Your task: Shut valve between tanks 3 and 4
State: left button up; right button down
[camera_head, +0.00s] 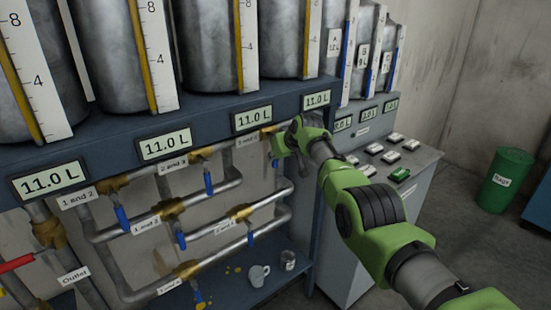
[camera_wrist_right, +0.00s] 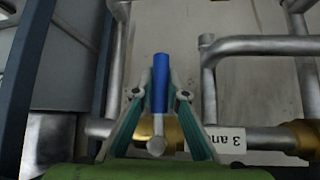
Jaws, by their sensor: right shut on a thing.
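The blue valve handle (camera_wrist_right: 160,85) stands between the two fingers of my right gripper (camera_wrist_right: 161,98) in the right wrist view. The gripper is shut on it. The handle lies crosswise to its pipe, with a brass valve body (camera_wrist_right: 172,135) behind it. A label beginning "3 an" (camera_wrist_right: 231,140) is beside this valve. In the head view my right gripper (camera_head: 283,146) is at the upper right end of the pipework, right of the "3 and 4" label (camera_head: 248,140). It hides most of this valve there. My left gripper is not in view.
Other blue valve handles (camera_head: 208,183) hang close by on the pipes, with a red outlet lever (camera_head: 16,263) at far left. Tanks (camera_head: 207,45) stand above readouts (camera_head: 165,145) of 11.0 L. A button console (camera_head: 385,160) stands right.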

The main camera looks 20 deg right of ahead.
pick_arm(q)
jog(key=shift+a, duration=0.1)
pick_arm(e)
jog(key=shift+s+a+f, duration=0.1)
jog(key=shift+f, duration=0.1)
jog(key=c, duration=2)
grip_release()
jog(key=shift+c, duration=0.2)
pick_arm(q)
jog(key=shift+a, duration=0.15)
pick_arm(e)
jog(key=shift+o, duration=0.3)
jog(key=shift+r, duration=0.1)
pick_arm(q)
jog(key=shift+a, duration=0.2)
pick_arm(e)
jog(key=shift+r, duration=0.15)
jog(key=shift+r, duration=0.1)
jog(key=shift+s+d+r, duration=0.2)
jog(key=shift+s+r, duration=0.1)
jog(key=shift+r, duration=0.05)
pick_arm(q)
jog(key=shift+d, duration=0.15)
pick_arm(e)
jog(key=v, duration=1)
jog(key=shift+s, duration=0.3)
